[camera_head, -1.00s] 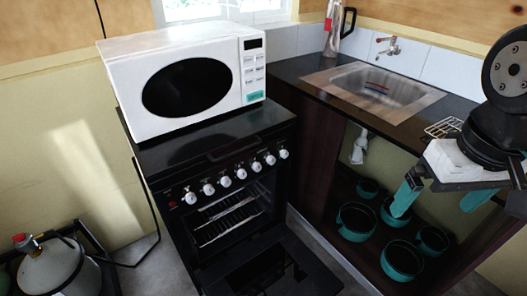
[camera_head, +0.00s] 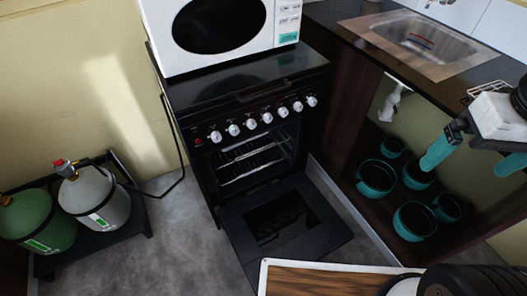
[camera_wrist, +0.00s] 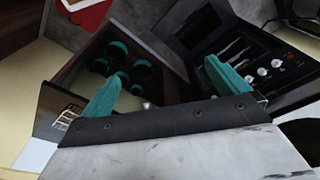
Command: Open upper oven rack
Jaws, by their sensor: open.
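The black oven (camera_head: 205,172) stands below the microwave, with its door (camera_head: 238,225) folded down open. The upper oven rack (camera_head: 256,150) is a wire rack inside the cavity. It appears pushed in, with another rack (camera_head: 252,173) below it. My gripper (camera_head: 468,166) is at the right, in front of the low cabinet and well apart from the oven. Its teal fingers are spread and empty. In the wrist view my gripper (camera_wrist: 163,70) is also open, and the oven (camera_wrist: 270,62) shows at the upper right, tilted, its racks small.
A white microwave (camera_head: 222,35) sits on the oven. Several teal pots (camera_head: 376,178) stand in the open cabinet at the right, under the sink (camera_head: 425,40). Gas cylinders (camera_head: 95,203) stand on a low dark rack at the left. Floor (camera_head: 180,250) is clear between them and the oven door.

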